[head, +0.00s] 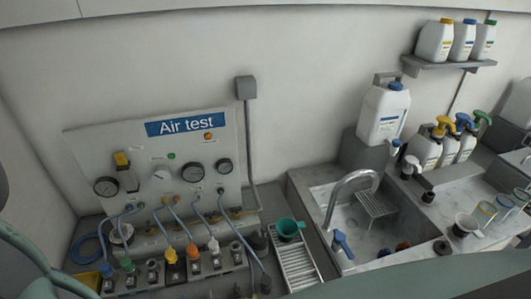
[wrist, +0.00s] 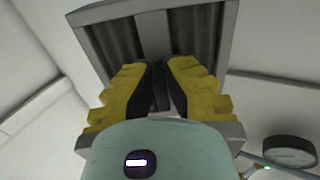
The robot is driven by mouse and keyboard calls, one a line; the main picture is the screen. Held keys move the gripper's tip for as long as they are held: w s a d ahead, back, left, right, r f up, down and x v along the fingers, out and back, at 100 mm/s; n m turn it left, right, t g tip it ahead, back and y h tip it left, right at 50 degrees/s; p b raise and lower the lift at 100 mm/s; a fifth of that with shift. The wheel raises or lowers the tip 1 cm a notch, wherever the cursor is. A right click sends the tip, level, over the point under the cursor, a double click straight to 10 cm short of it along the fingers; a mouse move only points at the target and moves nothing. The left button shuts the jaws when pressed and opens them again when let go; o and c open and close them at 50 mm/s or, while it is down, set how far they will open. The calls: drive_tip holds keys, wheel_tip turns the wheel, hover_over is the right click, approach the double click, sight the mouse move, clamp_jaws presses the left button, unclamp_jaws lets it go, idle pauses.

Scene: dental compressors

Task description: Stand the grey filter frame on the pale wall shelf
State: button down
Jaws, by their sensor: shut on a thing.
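The grey filter frame (wrist: 154,30) fills the upper middle of the wrist view, with a grey rim, a middle bar and dark ribbed panels. My gripper (wrist: 160,80) has yellow fingers with dark pads, shut on the frame's middle bar. The frame's far end is cut off by the picture's top edge. Neither frame nor gripper fingers show in the head view. A pale band (head: 220,8) runs along the top of the head view; I cannot tell whether it is the pale wall shelf.
A grey shelf (head: 440,66) with several white bottles hangs at upper right. The Air test panel (head: 150,185) with gauges stands at left. The wall between panel and jug is mostly clear.

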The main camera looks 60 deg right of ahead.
drive_tip(key=s+a+n+g+y, duration=0.2)
drive_tip(key=s+a+n+y, duration=0.15)
drive_tip(key=s, duration=0.75)
drive_tip(key=s+a+n+g+y, duration=0.2)
drive_tip(key=s+a+g+y, duration=0.15)
drive_tip(key=s, duration=0.75)
drive_tip(key=shift+t, duration=0.35)
drive_tip(key=w+a+f, duration=0.1)
drive_tip(key=w, duration=0.4)
drive_tip(key=w+a+f+p, duration=0.1)
drive_tip(key=w+f, duration=0.1)
drive_tip(key=w, duration=0.3)
drive_tip(key=w+a+f, duration=0.1)
drive_tip(key=w+f, duration=0.1)
drive_tip(key=w, duration=0.3)
drive_tip(key=shift+w+a+p, duration=0.1)
drive_tip(key=shift+w+p, duration=0.1)
drive_tip(key=shift+p, duration=0.15)
drive_tip(key=shift+f, duration=0.3)
